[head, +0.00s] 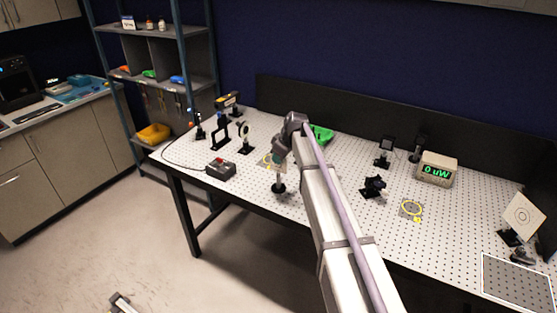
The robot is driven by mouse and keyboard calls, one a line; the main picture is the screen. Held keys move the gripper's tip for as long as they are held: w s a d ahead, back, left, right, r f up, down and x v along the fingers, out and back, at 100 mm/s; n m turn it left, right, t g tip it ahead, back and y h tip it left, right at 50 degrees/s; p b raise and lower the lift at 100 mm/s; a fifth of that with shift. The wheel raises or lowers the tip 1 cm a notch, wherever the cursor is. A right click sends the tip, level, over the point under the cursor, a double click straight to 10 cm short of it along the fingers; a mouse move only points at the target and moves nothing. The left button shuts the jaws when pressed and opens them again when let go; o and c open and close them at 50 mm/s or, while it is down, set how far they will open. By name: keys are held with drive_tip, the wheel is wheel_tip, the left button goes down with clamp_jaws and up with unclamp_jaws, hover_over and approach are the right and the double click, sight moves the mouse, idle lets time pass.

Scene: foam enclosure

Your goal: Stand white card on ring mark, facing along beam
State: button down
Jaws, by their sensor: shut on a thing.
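My gripper (279,160) is shut near the middle of the perforated table, at the end of my arm. It holds what looks like a small pale card (278,168) on a post with a round black base (279,188). The card is small and partly hidden by the gripper, so its facing is hard to tell. I cannot tell whether the base touches the table. A yellow ring mark (411,208) with a small arrow lies on the table to the right. Part of another yellow ring (267,160) shows just left of my gripper.
Optic mounts (220,134) stand at the table's left, by a grey control box (222,169). A green bin (322,134) is behind my arm. A black mount (373,187), a power meter (437,169) and a target board (523,216) stand at right.

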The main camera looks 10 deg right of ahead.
wheel_tip(320, 180, up, 5)
drive_tip(key=p, duration=0.3)
drive_tip(key=shift+f, duration=0.15)
